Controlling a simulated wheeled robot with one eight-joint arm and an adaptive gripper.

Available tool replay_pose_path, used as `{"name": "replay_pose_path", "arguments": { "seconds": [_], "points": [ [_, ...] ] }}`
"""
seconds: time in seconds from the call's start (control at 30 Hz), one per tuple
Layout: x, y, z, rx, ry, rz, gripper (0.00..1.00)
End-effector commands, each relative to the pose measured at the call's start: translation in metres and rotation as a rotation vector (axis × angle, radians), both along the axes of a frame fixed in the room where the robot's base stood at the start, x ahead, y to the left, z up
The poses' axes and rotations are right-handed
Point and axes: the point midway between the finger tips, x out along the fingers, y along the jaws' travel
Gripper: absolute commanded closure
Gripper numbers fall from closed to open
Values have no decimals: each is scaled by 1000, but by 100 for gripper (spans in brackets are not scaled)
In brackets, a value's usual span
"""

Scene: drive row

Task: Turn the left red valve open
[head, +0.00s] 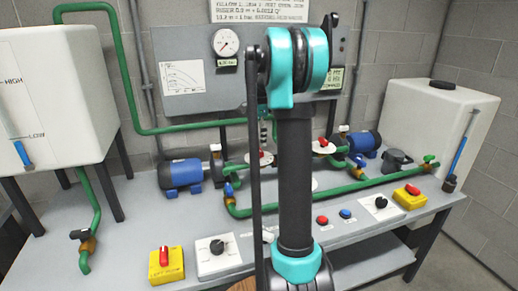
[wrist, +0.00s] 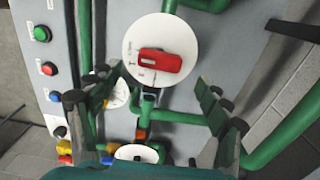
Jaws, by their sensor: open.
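The left red valve (wrist: 160,61) is a red bar handle on a white marked disc (wrist: 160,32), at the upper middle of the wrist view. The handle lies roughly crosswise to the green pipe below the disc in that view. In the head view the left red valve (head: 265,155) shows just left of my arm, partly covered. My gripper (wrist: 160,82) is open and empty, its two fingers spread to either side below the handle in the wrist view. I see no contact with the handle.
A second red valve (head: 323,144) stands to the right in the head view. Green pipes, a left blue pump (head: 181,173) and a right blue pump (head: 363,141) crowd the bench. Switches and buttons, including a red button (head: 322,220), line its front. White tanks stand at both sides.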

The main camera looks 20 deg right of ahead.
Motion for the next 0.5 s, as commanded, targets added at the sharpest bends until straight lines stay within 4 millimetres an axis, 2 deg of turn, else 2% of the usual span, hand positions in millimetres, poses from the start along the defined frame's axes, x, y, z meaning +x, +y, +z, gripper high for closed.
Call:
{"name": "replay_pose_path", "arguments": {
  "seconds": [0.03, 0.2, 0.33, 0.5],
  "points": [
    [1, 0, -10, 0, 0, 0, 22],
    [0, 0, -35, 0, 0, 0, 22],
    [0, 0, -46, 0, 0, 0, 22],
    [0, 0, -52, 0, 0, 0, 22]
  ]
}}
